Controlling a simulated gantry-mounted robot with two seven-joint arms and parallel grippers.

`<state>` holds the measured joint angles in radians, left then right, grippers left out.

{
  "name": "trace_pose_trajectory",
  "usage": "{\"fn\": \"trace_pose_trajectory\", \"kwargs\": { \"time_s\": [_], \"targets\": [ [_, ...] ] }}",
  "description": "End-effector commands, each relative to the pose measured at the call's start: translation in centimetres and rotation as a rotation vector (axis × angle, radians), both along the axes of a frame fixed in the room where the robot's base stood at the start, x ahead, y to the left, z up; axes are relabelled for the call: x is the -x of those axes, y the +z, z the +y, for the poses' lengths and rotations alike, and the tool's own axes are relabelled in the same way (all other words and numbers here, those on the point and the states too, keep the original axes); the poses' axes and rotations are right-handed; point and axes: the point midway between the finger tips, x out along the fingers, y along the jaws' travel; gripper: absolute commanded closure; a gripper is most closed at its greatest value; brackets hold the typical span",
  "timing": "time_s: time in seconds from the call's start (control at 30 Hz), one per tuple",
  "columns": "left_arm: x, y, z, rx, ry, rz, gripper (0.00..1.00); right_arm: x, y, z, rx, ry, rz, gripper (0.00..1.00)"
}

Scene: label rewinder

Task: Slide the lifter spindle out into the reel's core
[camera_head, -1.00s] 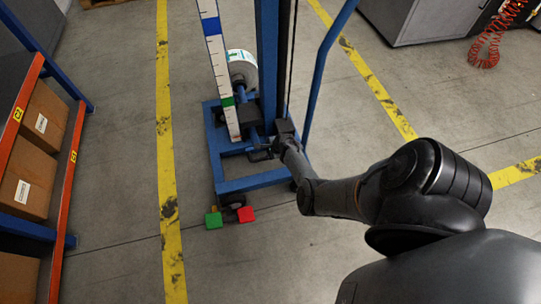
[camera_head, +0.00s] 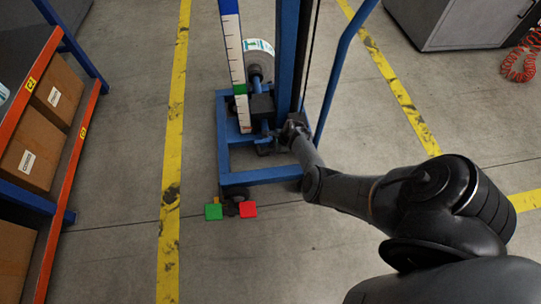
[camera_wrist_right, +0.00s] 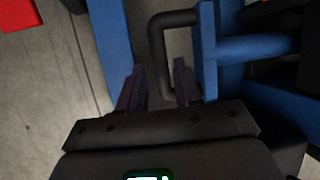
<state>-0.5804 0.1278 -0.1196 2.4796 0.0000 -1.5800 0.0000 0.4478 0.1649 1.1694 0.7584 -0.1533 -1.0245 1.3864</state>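The lifter (camera_head: 222,150) is a blue wheeled frame with a tall mast. A white reel (camera_head: 261,46) with a grey core (camera_head: 254,68) stands behind its ruler in the head view. A blue spindle with a dark end (camera_head: 255,80) appears in line with the core; how far it reaches in is unclear. My right gripper (camera_head: 291,131) is at the mast's foot. In the right wrist view its fingers (camera_wrist_right: 160,68) are apart, with the bar of a black bent handle (camera_wrist_right: 157,45) between them; contact cannot be told. My left gripper is out of view.
Red (camera_head: 248,210) and green (camera_head: 213,212) blocks sit at the lifter's front. A shelf with cartons (camera_head: 33,150) stands at the left. A grey cabinet (camera_head: 445,25) and a red coiled hose (camera_head: 520,62) are at the upper right. The floor between is open.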

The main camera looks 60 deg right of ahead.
Motion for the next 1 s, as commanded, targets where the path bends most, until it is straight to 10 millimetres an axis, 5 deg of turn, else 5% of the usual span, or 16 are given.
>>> {"fn": "trace_pose_trajectory", "kwargs": {
  "time_s": [0.23, 0.73, 1.0],
  "targets": [
    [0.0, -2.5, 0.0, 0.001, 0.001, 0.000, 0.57, -0.9, -2.5, 0.3, 0.000, 0.001, 0.001, 0.66],
    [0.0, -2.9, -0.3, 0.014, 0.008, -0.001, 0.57, -1.3, -3.0, 0.4, 0.001, 0.000, 0.001, 0.66],
    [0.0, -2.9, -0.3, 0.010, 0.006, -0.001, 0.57, -1.3, -3.0, 0.4, 0.000, 0.000, 0.000, 1.00]
  ]
}}
